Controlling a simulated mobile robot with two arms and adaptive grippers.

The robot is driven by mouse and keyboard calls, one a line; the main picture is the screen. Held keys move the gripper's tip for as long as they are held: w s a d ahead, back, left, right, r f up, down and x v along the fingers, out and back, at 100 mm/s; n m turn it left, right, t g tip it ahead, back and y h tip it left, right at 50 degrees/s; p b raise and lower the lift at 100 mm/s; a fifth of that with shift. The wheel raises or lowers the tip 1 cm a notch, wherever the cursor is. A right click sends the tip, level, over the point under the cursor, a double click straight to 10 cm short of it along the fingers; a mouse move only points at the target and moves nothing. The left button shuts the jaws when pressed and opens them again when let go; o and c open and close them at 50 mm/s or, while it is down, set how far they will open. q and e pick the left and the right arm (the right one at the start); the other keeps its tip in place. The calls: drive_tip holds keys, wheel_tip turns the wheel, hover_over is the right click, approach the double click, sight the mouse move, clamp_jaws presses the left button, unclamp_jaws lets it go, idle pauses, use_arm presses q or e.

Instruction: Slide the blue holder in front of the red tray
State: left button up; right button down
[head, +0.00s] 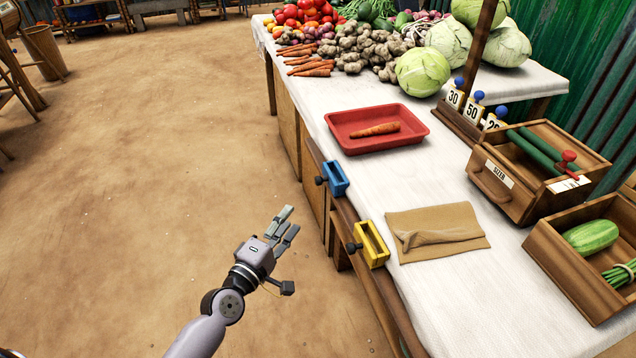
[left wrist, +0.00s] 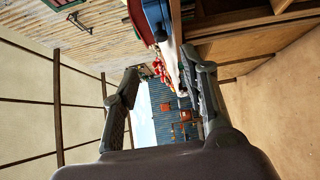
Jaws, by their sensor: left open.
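The blue holder (head: 335,178) sits on the wooden rail along the table's front edge, with a dark knob (head: 320,181) facing the aisle. The red tray (head: 428,134) lies on the white cloth, slightly farther along the table, with a carrot (head: 376,129) in it. My left gripper (head: 289,222) is open and empty over the aisle, apart from the rail and to the left of both holders. In the left wrist view my open fingers (left wrist: 160,68) frame a gap; a blue part, likely the blue holder (left wrist: 155,17), shows at the top. My right gripper is not in view.
A yellow holder (head: 372,245) sits nearer on the same rail, its knob also facing the aisle. A brown paper bag (head: 437,230) lies beside it. Wooden boxes (head: 575,258) stand at right, vegetables (head: 360,48) at the back. The dirt floor at left is clear.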

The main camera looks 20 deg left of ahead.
use_arm(q)
approach(329, 179)
drive_tip(key=a, duration=0.2)
drive_tip(key=w+b, duration=0.1)
drive_tip(key=w, duration=0.6)
drive_tip(key=shift+w+d+f, duration=0.3)
drive_tip(key=shift+d, duration=0.2)
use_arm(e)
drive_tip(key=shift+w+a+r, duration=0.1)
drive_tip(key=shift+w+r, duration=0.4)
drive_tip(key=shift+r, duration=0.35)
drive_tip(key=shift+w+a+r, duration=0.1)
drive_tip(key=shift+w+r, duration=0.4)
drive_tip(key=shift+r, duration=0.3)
use_arm(q)
drive_tip(key=shift+c, duration=0.2)
clamp_jaws()
